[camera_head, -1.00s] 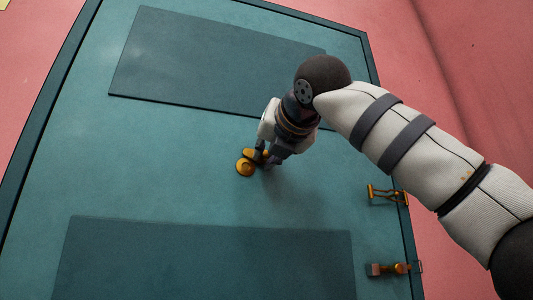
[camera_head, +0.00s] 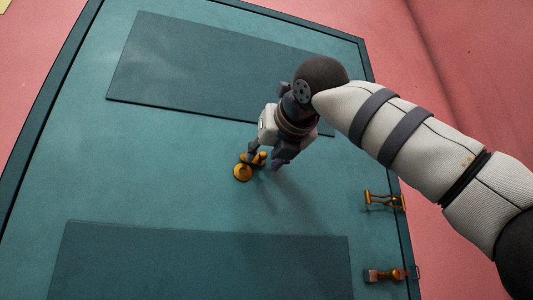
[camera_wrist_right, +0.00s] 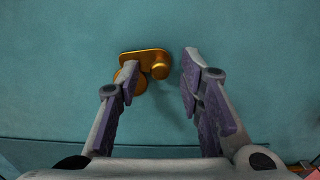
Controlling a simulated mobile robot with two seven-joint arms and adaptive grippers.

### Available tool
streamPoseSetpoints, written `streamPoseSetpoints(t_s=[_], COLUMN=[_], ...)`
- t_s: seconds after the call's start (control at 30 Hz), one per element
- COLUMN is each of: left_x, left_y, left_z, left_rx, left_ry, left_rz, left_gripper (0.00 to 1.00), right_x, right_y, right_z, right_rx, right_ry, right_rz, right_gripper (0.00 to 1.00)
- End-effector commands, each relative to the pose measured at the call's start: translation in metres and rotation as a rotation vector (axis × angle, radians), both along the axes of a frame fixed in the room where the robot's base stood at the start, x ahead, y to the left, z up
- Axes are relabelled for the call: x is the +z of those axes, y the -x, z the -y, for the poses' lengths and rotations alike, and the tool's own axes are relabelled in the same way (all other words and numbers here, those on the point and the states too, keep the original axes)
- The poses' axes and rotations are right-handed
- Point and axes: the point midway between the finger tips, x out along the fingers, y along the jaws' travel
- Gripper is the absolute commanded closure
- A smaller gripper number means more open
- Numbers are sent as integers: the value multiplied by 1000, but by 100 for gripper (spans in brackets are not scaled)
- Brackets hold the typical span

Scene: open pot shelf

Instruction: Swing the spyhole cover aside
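The spyhole cover (camera_head: 259,158) is a small brass piece on the teal door, beside a round brass disc (camera_head: 242,173). In the right wrist view the cover (camera_wrist_right: 145,56) is a rounded plate with a round knob (camera_wrist_right: 160,71). My right gripper (camera_head: 266,160) is at the cover, with its fingers apart. In the wrist view the knob shows between the open fingers (camera_wrist_right: 162,78), nearer the left finger, with a gap to the right finger. The left finger hides part of the brass disc. Contact cannot be told. My left gripper is not in view.
The teal door (camera_head: 190,190) has two darker raised panels, one above (camera_head: 200,65) and one below (camera_head: 200,265) the cover. Two brass fittings, an upper one (camera_head: 384,201) and a lower one (camera_head: 390,274), sit at its right edge. Pink wall (camera_head: 450,80) surrounds it.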

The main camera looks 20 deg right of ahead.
Motion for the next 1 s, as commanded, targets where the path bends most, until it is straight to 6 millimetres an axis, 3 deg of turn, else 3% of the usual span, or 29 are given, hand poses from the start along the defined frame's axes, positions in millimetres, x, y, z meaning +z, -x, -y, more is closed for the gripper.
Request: streamPoseSetpoints(t_s=[0.17, 0.3, 0.5, 0.67, 1.0], left_x=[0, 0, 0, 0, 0], left_y=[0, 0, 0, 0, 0], left_z=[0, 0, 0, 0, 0], left_rx=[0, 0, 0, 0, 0], left_ry=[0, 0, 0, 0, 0], left_rz=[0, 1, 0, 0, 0], left_gripper=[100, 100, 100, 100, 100], right_x=[2, 2, 1, 0, 0], right_y=[24, 64, 107, 119, 120], right_z=[1, 3, 4, 4, 4], right_rx=[1, 0, 0, -1, 0], right_ry=[3, 3, 1, 1, 0], right_rz=[5, 6, 3, 0, 0], right_gripper=[66, 66, 66, 66, 66])
